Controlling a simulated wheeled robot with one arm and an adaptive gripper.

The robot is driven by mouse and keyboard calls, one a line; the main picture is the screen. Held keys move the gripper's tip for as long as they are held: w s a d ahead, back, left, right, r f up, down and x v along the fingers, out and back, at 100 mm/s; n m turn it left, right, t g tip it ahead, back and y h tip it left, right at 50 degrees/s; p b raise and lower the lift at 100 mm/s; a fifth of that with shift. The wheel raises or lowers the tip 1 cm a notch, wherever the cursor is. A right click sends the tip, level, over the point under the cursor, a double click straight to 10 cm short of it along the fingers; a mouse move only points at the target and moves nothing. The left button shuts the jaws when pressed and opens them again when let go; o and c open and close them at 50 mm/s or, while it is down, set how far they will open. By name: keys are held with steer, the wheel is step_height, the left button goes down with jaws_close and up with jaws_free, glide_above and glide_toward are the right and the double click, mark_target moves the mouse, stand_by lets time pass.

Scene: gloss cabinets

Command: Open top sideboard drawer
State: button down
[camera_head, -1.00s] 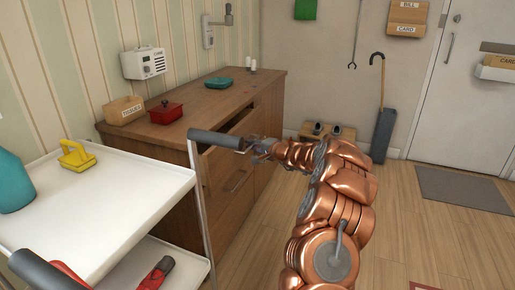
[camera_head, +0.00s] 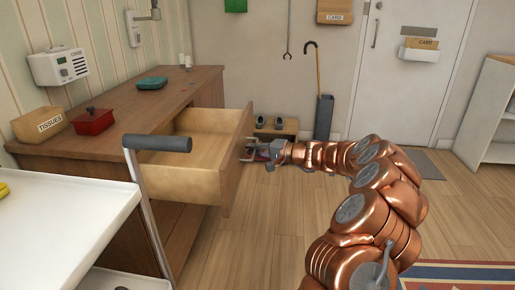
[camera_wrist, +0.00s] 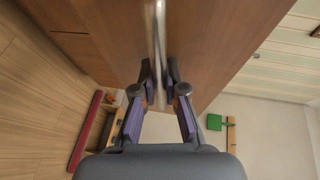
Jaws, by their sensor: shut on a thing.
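The wooden sideboard (camera_head: 110,127) stands along the left wall. Its top drawer (camera_head: 205,150) is pulled well out, and the part of its inside that I see looks empty. My gripper (camera_head: 254,152) is at the outer face of the drawer front. In the wrist view, my gripper (camera_wrist: 159,84) has its two fingers closed around the metal bar handle (camera_wrist: 157,40) on the wooden drawer front (camera_wrist: 110,35). In the head view the handle is hidden behind the drawer front's edge and my gripper.
A white trolley (camera_head: 60,215) with a grey-handled post (camera_head: 157,143) stands in front of the sideboard. A shoe rack (camera_head: 276,130) stands behind. Floor on the right is open.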

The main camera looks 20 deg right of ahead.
steer(key=shift+d, duration=0.25)
steer(key=c, duration=1.2)
jaws_free()
steer(key=v, duration=1.2)
